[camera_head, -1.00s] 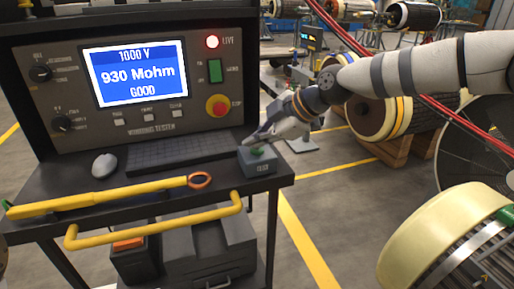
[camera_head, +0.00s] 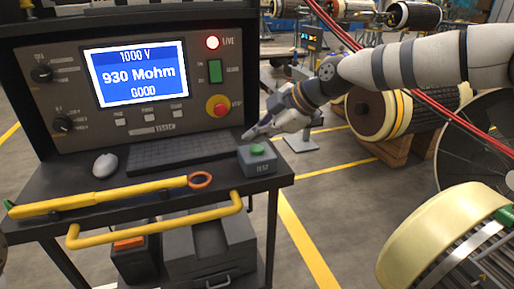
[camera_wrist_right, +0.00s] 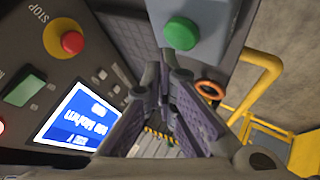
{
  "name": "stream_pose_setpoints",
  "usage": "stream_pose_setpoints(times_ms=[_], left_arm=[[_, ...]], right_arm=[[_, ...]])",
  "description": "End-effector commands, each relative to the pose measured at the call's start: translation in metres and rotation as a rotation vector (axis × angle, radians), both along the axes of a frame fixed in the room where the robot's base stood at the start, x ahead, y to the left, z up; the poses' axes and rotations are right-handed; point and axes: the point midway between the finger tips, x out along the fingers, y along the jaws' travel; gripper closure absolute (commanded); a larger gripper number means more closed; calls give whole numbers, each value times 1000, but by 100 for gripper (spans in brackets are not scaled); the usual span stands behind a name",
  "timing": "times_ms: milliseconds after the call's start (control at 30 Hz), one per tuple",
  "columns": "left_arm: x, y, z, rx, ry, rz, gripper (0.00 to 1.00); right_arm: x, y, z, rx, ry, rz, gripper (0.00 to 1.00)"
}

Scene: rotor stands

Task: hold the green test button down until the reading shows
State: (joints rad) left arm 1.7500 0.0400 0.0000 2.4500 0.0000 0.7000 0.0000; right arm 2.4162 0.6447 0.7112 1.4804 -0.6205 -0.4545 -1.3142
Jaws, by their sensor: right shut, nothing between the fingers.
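The green test button (camera_head: 257,149) sits on top of a small grey box marked TEST (camera_head: 257,167), on the right front of the cart's shelf. It also shows in the right wrist view (camera_wrist_right: 181,33). The tester screen (camera_head: 137,73) reads 1000 V, 930 Mohm, GOOD. My right gripper (camera_head: 247,136) is shut and empty. Its tips are just behind and above the button, apart from it as far as I can tell. In the wrist view the fingers (camera_wrist_right: 164,68) point close to the button, which is fully uncovered. My left gripper is not in view.
The keyboard (camera_head: 182,152) lies left of the box, and a mouse (camera_head: 105,165) further left. A yellow probe (camera_head: 100,200) with an orange ring lies along the front edge. A red stop button (camera_head: 217,106) and lit LIVE lamp (camera_head: 212,43) are on the panel.

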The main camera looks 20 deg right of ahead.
Motion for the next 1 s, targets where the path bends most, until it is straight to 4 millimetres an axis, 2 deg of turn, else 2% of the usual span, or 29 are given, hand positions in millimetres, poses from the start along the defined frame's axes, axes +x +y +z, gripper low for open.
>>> stream_pose_setpoints(times_ms=[533,1000], left_arm=[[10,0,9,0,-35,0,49],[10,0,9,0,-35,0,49]], right_arm=[[0,0,48,0,-3,-1,100],[0,0,50,1,0,-1,100]])
